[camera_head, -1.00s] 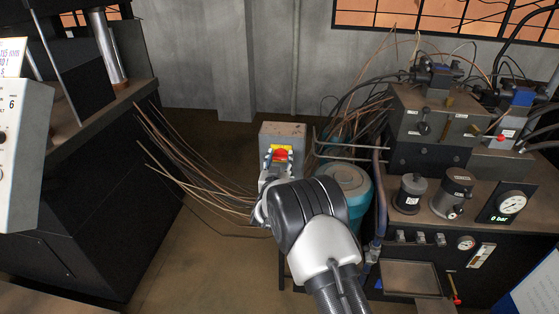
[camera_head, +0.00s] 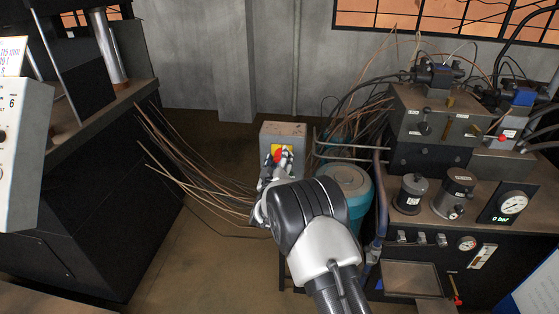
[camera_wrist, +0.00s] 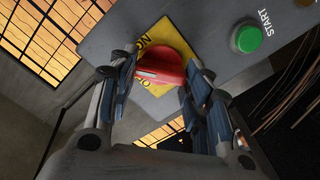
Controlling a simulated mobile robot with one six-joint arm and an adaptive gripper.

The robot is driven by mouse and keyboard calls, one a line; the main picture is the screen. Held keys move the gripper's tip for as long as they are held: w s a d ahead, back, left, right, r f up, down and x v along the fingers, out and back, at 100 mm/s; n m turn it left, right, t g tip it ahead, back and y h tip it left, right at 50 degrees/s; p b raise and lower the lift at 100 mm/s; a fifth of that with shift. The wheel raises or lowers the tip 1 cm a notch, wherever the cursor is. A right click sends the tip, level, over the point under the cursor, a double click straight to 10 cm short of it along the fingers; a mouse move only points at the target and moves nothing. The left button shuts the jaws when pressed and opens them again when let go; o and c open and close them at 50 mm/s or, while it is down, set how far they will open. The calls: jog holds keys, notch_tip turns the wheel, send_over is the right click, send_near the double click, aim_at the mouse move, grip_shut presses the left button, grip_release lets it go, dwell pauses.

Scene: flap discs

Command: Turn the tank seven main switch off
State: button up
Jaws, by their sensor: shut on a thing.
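The main switch is a red rotary knob (camera_wrist: 163,68) on a yellow plate (camera_wrist: 152,88), on the front of a grey box (camera_head: 284,130). In the wrist view, a pale mark on the knob points left. "ON" shows at the plate's upper left; the lower lettering is partly hidden. My gripper (camera_wrist: 160,80) is shut on the knob, one finger on each side. In the head view my gripper (camera_head: 275,165) covers much of the plate, and a little red shows between the fingers. No tank number is readable on the box.
A green START button (camera_wrist: 246,38) sits to the right on the same box face. Brown rods or wires (camera_head: 185,165) stick out left of the box. A teal cylinder (camera_head: 357,190) and a hydraulic bench (camera_head: 450,215) stand close on the right.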

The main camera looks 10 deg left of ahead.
jog(key=n, duration=0.5)
jog(key=shift+n+p, duration=0.3)
jog(key=n, duration=0.4)
jog(key=shift+a+f+n+p, duration=0.1)
jog(key=shift+n+p, duration=0.25)
jog(key=shift+n, duration=0.05)
jog(key=o, duration=1.1)
jog(key=shift+c, duration=0.2)
jog(key=s, duration=1.2)
jog(key=shift+a, duration=0.2)
